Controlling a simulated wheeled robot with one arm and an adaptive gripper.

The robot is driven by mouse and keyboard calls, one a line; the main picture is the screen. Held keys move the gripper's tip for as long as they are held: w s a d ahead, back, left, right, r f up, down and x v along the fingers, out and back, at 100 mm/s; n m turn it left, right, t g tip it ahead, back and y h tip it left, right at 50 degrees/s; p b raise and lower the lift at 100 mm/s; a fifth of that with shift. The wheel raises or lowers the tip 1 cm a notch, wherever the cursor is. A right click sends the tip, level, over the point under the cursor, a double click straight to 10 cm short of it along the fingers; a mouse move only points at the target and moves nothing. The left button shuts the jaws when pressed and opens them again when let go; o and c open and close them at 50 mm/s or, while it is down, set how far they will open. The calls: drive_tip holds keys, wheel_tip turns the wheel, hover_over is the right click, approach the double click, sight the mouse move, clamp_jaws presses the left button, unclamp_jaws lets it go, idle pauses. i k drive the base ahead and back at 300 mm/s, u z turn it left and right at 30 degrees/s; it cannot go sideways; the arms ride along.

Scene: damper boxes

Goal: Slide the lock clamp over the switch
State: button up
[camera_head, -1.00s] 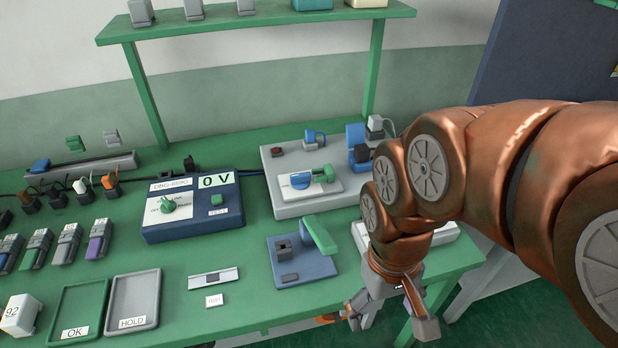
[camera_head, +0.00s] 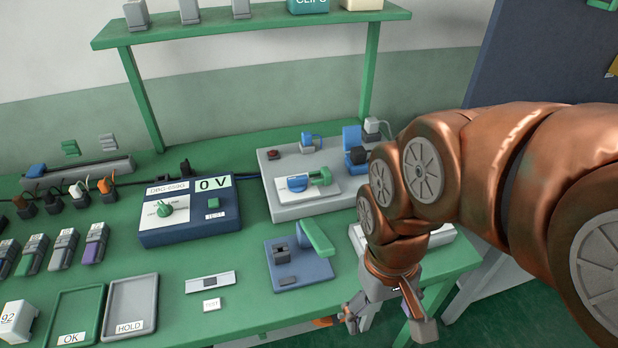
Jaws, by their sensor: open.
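A grey box (camera_head: 308,210) stands at the back right of the bench. On its top is a white plate (camera_head: 326,190) with a blue rounded part (camera_head: 298,183) and a green knobbed part (camera_head: 320,175) beside it. These look like the switch and the lock clamp, but I cannot tell for certain which is which. The green part lies just right of the blue one and does not cover it. My gripper (camera_head: 388,318) hangs at the bench's front right edge, fingers spread and empty, well in front of and to the right of that box.
A blue fixture with a green lever (camera_head: 316,238) stands between my gripper and the grey box. A blue meter (camera_head: 190,220) reading 0 V stands left. Green (camera_head: 66,335) and grey (camera_head: 112,325) trays lie front left. A shelf (camera_head: 250,25) spans the back.

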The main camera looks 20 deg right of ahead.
sight(326, 179)
drive_tip(key=k, duration=1.25)
drive_tip(key=z, duration=0.6)
drive_tip(key=i, duration=1.3)
drive_tip(key=u, duration=0.95)
drive_tip(key=i, duration=0.4)
drive_tip(key=u, duration=0.4)
